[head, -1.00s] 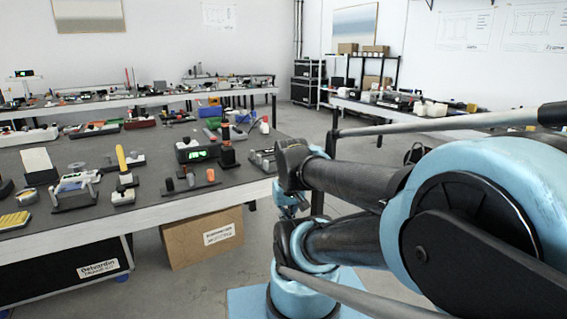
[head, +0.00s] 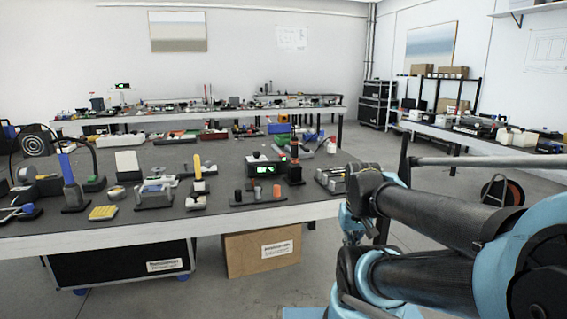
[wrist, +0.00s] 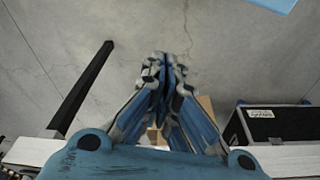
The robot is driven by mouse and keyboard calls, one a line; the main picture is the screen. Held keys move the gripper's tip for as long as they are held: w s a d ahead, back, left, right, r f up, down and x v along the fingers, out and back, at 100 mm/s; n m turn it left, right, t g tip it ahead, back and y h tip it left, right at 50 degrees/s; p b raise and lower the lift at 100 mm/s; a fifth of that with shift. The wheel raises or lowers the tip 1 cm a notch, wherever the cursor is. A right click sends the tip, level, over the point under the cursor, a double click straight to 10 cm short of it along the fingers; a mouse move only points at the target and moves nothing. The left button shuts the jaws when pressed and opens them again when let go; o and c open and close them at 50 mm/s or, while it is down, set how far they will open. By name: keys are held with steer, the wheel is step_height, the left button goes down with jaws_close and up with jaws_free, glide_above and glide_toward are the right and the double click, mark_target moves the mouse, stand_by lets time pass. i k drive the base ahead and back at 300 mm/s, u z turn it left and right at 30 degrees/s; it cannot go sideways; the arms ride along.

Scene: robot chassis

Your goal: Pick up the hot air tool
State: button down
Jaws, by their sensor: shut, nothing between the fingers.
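I cannot tell for sure which item is the hot air tool. On the near workbench (head: 120,232), a dark upright tool with an orange band (head: 295,166) stands beside a box with a green display (head: 265,168). A blue-handled tool (head: 69,175) stands upright in a dark base at the left of the same bench. In the wrist view, my gripper (wrist: 163,60) is shut and empty, with bare floor beyond its fingertips. No tool shows near the fingers. In the head view, my folded arm fills the lower right, right of the bench.
Many small items crowd the near bench, including a yellow pad (head: 102,213) and a yellow-handled tool (head: 198,170). A cardboard box (head: 262,252) and a black case (head: 120,268) are under it. Another bench (head: 200,118) stands behind. Grey floor is open right of the near bench.

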mark_target(294, 141)
steer(key=z, duration=0.85)
steer(key=k, duration=1.55)
steer(key=u, duration=0.8)
steer(key=i, duration=0.95)
